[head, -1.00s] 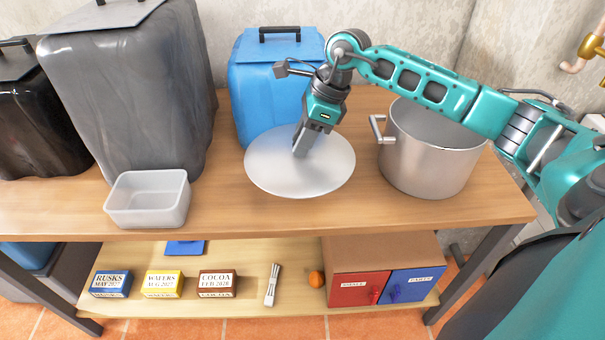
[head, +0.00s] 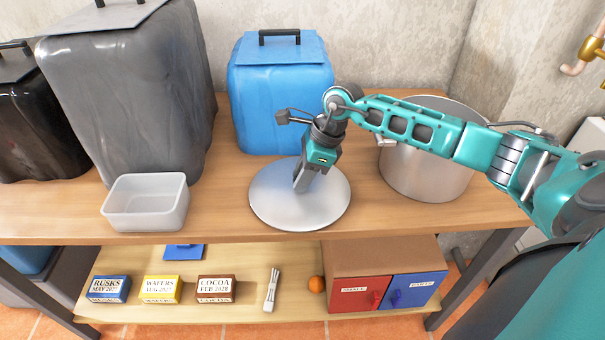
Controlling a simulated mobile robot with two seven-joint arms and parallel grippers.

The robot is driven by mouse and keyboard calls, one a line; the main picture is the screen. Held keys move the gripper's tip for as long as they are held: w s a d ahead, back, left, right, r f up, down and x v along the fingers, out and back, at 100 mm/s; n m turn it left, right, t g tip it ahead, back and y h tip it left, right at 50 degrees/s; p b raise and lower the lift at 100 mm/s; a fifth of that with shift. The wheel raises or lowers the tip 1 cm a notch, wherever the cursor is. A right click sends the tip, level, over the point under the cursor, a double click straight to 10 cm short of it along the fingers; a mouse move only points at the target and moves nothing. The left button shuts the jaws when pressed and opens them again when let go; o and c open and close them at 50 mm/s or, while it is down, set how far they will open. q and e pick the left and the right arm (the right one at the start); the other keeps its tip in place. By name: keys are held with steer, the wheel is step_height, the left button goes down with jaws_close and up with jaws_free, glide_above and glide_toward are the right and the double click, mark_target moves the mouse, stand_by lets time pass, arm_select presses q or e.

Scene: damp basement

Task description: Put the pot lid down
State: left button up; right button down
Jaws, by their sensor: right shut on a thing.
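The pot lid (head: 322,205) is a round, silver-grey disc over the wooden worktop, in front of the blue bin and left of the pot. My right gripper (head: 300,184) is shut at the middle of the lid, from above; its fingers hide the knob. The lid looks level and low, near or on the worktop; I cannot tell whether it touches. The steel pot (head: 425,170) stands open on the worktop at the right, partly hidden behind my right arm. My left gripper is not in view.
A translucent tub (head: 147,215) stands left of the lid, with bare worktop (head: 222,205) between. A blue bin (head: 282,100) and a grey bin (head: 140,100) stand behind. The lower shelf (head: 240,262) holds boxes, an orange (head: 317,284) and red and blue drawers (head: 360,294).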

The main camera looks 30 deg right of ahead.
steer(key=c, duration=0.8)
jaws_free()
steer(key=shift+f, duration=0.1)
